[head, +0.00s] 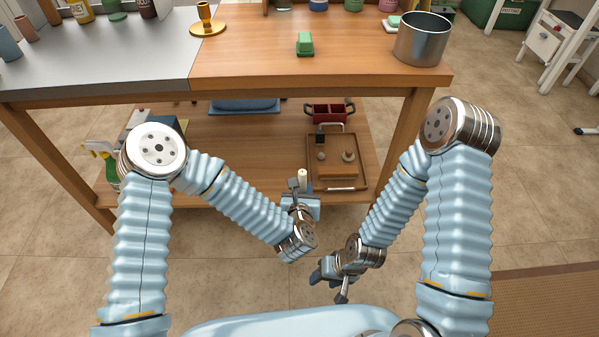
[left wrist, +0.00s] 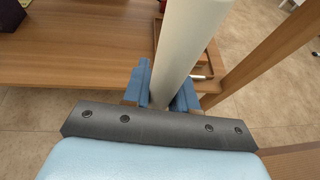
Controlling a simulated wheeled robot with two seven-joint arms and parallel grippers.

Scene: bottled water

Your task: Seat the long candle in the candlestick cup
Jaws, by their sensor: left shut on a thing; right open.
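The candlestick (head: 207,22) is brass-coloured, with a round base and a cup on top. It stands upright on the table top, at its back edge left of the middle. The long candle (left wrist: 188,45) is white and held between the fingers of my left gripper (left wrist: 163,95). In the head view the candle (head: 303,176) shows only as a short pale end above my left gripper (head: 300,190), in front of the lower shelf and well apart from the candlestick. My right gripper (head: 328,280) is open and empty, low in front of my body.
A green block-shaped thing (head: 305,44) and a metal pot (head: 422,40) stand on the table top (head: 260,62). Several bottles line the back.

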